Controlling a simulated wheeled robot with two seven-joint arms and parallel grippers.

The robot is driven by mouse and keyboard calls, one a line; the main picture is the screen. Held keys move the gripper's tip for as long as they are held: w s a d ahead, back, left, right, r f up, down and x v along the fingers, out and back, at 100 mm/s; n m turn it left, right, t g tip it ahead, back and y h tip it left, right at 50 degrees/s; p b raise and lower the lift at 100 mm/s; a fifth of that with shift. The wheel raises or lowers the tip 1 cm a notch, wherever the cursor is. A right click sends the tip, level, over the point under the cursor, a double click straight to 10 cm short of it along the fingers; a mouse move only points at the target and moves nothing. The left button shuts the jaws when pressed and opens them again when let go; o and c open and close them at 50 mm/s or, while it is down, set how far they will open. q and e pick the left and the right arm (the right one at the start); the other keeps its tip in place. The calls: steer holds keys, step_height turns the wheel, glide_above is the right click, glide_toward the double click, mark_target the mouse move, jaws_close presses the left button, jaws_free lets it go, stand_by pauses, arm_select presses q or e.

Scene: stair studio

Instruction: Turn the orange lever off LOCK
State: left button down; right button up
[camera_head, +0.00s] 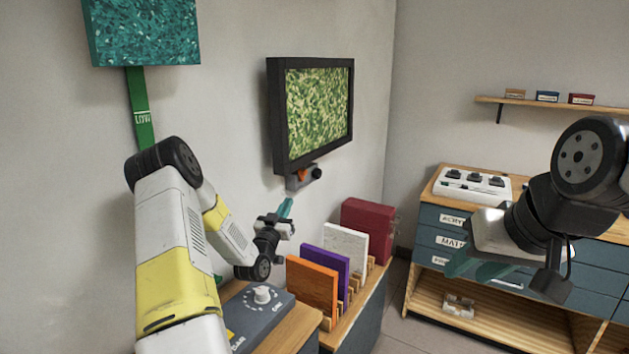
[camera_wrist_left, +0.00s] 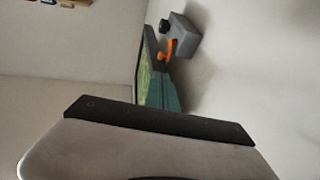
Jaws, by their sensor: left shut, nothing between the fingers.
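The orange lever (camera_head: 301,174) is on a small grey box (camera_head: 292,184) with a black knob (camera_head: 316,173), fixed to the wall below the framed green picture. In the left wrist view the lever (camera_wrist_left: 168,48) stands out from the grey box (camera_wrist_left: 186,37). No LOCK marking can be read. My left gripper (camera_head: 286,208) is below and slightly left of the box, apart from the lever, its teal fingers shut and empty, pointing up. The fingers also show in the left wrist view (camera_wrist_left: 161,94). My right gripper (camera_head: 477,268) is far off at the right, its teal fingers apart and empty.
The framed picture (camera_head: 318,110) hangs above the box. Below are a rack with coloured panels (camera_head: 312,288) and a grey dial box (camera_head: 260,308). A drawer cabinet (camera_head: 430,220) stands at the right. Bare wall surrounds the lever's left side.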

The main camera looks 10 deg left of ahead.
mark_target(304, 174)
arm_select(q)
steer(key=x, duration=1.4)
steer(key=shift+r, duration=0.1)
steer(key=shift+w+d+r, duration=0.1)
steer(key=shift+w+r, duration=0.2)
steer(key=shift+r, duration=0.2)
steer(key=shift+w+d+r, duration=0.1)
steer(key=shift+w+r, duration=0.2)
steer(key=shift+r, duration=0.2)
steer(key=v, duration=0.7)
steer(key=shift+s+f, duration=0.2)
steer(key=shift+s, duration=0.2)
